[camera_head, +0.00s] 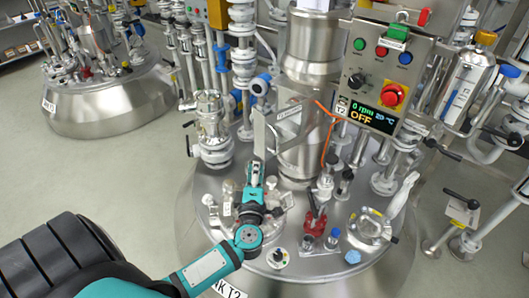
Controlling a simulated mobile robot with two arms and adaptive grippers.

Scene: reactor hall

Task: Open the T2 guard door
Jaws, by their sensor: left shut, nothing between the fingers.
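My left gripper (256,168) comes up from the lower left over the tank lid. Its fingers are together and hold nothing. They are just below a pale metal frame with an upright bar (259,135), beside the steel column of the T2 tank. This frame looks like the T2 guard door (284,122); it stands against the column's left front, and I cannot tell if it is fully closed. Whether my fingertips touch the frame is unclear. My right gripper is not in view.
A control box (384,75) with a red stop button and a display reading "0 rpm" and "OFF" hangs right of the column. A red-handled valve (315,222), a round sight port (370,227) and several pipes crowd the lid. Open floor lies left.

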